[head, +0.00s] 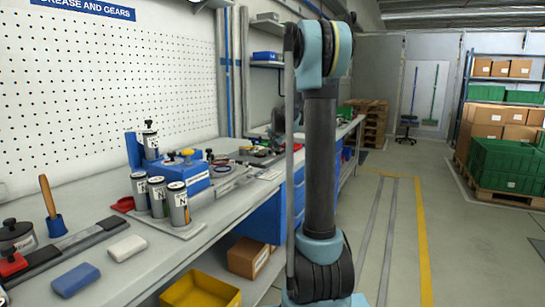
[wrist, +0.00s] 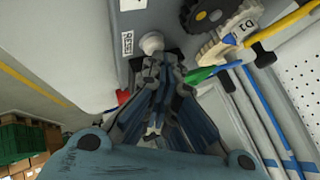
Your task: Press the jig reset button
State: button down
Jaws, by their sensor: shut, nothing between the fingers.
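The white rounded reset button (wrist: 151,43) is on a grey surface in the wrist view, beside a white label reading RESET (wrist: 127,43). My gripper (wrist: 158,63) is shut and empty in the wrist view, its fingertips just below the button in the picture and overlapping its lower edge. I cannot tell whether they touch it. In the head view my arm stands in front of the bench's far part, and neither my gripper nor the button can be made out there.
In the head view, a workbench (head: 95,258) carries canisters (head: 179,203), a blue block (head: 76,279) and tools. Green crates (head: 505,160) stand far right; the aisle floor is clear.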

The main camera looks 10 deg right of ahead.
jog(key=shift+r, duration=0.8)
jog(key=shift+r, duration=2.5)
jog(key=n+g, duration=0.2)
send_near(275, 153)
jog(key=s, duration=0.9)
jog(key=s+f+n+g, duration=0.1)
jog(key=s+f, duration=0.2)
jog(key=s, duration=0.5)
jog(key=s+f+n+g, duration=0.1)
jog(key=s+f+n, duration=0.1)
jog(key=s, duration=0.6)
jog(key=s+f+n+g, duration=0.1)
jog(key=s+f, duration=0.4)
jog(key=s, duration=0.3)
jog(key=s+f+n+g, duration=0.1)
jog(key=s+f, duration=0.4)
jog(key=s, duration=0.4)
jog(key=s+a+f+n+g, duration=0.1)
jog(key=s+f+n, duration=0.1)
jog(key=s+f, duration=0.4)
jog(key=shift+s, duration=1.2)
